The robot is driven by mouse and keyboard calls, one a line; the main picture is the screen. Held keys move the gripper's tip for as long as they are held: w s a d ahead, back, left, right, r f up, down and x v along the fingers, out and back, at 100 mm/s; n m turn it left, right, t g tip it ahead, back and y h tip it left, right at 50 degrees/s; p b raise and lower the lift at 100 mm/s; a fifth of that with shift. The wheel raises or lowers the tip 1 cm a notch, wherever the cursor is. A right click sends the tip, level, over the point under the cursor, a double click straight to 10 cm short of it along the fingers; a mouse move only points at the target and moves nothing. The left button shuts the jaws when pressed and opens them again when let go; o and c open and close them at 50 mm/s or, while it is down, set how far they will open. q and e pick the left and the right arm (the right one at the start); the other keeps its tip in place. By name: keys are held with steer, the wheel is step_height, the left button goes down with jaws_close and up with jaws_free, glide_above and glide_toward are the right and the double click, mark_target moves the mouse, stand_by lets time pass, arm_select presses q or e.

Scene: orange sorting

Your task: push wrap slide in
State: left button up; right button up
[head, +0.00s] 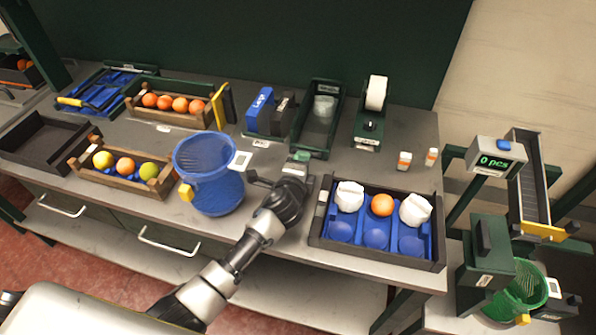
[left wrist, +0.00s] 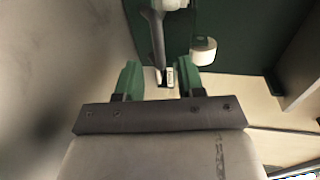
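My left gripper (head: 297,164) is low over the front of the bench, between the blue mesh basket (head: 210,190) and the blue-lined crate (head: 378,254). In the left wrist view its two green fingers (left wrist: 160,78) stand apart. A grey bar with a small pale end (left wrist: 157,40) shows beyond and between them; I cannot tell if they touch it. A green stand with a white roll (head: 376,93) is at the back right. A long green tray (head: 335,92) holding a clear cup is left of it. I cannot tell which part is the wrap slide. My right gripper does not show.
The crate holds an orange (head: 381,205) between two white-wrapped pieces (head: 349,196) (head: 415,209), with blue cups in front. Wooden crates (head: 122,188) (head: 200,119) with fruit stand left. A scale (head: 497,157) reads 0 pcs.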

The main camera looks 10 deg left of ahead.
arm_select(q)
steer(key=shift+v, duration=2.15)
